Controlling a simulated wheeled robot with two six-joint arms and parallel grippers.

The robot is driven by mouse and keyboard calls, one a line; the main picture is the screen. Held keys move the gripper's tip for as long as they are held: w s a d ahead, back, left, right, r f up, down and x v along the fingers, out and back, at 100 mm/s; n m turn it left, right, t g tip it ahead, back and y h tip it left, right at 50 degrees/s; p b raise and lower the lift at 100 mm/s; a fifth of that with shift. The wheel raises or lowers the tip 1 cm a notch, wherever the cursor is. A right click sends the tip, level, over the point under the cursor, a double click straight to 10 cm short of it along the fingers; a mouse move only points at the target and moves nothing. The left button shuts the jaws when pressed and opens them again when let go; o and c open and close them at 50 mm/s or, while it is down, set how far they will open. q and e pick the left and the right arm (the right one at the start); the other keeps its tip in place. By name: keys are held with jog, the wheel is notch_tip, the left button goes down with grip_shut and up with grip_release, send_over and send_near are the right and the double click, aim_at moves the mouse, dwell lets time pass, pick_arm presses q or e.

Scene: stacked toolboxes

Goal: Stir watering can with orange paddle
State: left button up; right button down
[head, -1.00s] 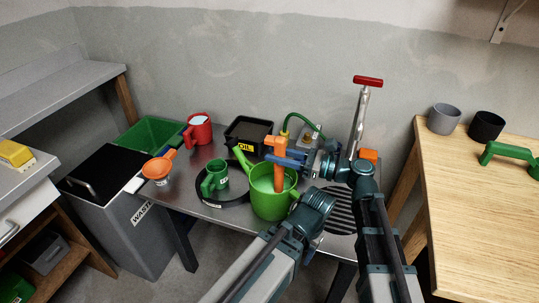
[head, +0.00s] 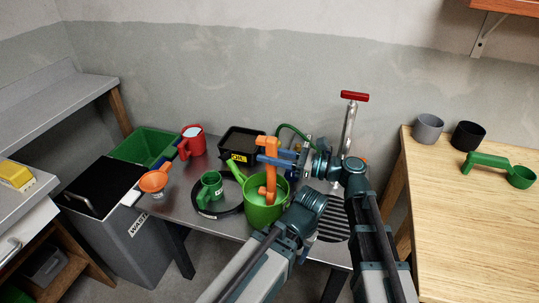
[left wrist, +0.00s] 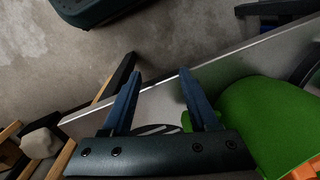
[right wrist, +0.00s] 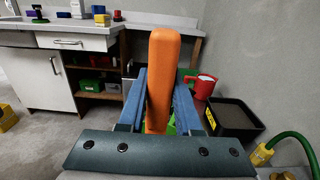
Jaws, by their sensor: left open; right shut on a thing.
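The green watering can (head: 262,217) stands upright on the metal table with its spout to the upper left; it also shows in the left wrist view (left wrist: 265,115). The orange paddle (head: 269,182) is upright, its lower part within the can's opening. Whether its tip touches the bottom is hidden. My right gripper (head: 272,159) is shut on the paddle's upper part above the can; the right wrist view shows the orange handle (right wrist: 162,75) between its fingers. My left gripper (left wrist: 160,74) is open and empty, beside the can, its fingers pointing past the table edge.
A green mug (head: 210,187) stands on a black round tray left of the can. A black oil tray (head: 240,139), red mug (head: 192,142) and orange funnel (head: 153,182) are around it. The hand pump (head: 350,130) rises behind my right arm. The wooden bench (head: 480,215) is at right.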

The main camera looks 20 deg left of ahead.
aim_at(269, 138)
jog(key=shift+r+p, duration=4.1)
jog(key=shift+r, duration=0.35)
notch_tip(269, 138, up, 5)
jog(key=p, duration=0.5)
